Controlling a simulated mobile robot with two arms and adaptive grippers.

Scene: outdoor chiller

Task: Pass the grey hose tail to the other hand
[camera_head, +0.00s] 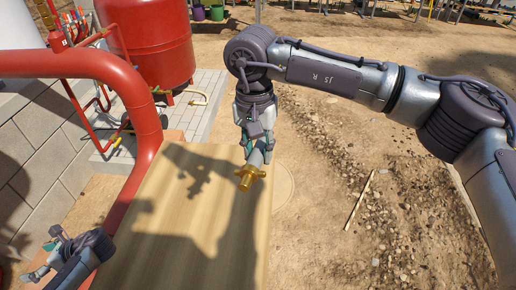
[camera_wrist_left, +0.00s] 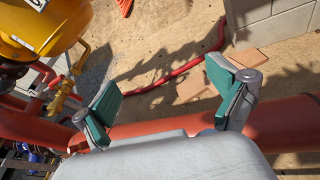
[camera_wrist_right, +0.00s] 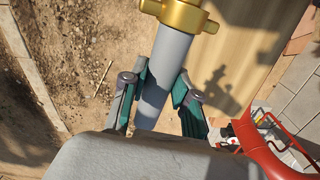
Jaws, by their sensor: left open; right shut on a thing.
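The grey hose tail (camera_wrist_right: 169,68) is a grey tube with a brass lugged collar (camera_wrist_right: 180,14) at one end. My right gripper (camera_wrist_right: 160,85) is shut on the grey tube. In the head view the right gripper (camera_head: 257,140) points down over the far right part of the wooden table, and the hose tail's brass end (camera_head: 249,176) hangs below it, above the table top. My left gripper (camera_head: 45,262) is at the lower left, beyond the table's left side and well apart from the hose tail. In the left wrist view its green-padded fingers (camera_wrist_left: 165,100) are spread and empty.
The wooden table top (camera_head: 190,240) is bare, with arm shadows on it. A thick red pipe (camera_head: 148,130) curves along its left side. A red tank (camera_head: 155,40) stands behind on paving. Open dirt lies to the right.

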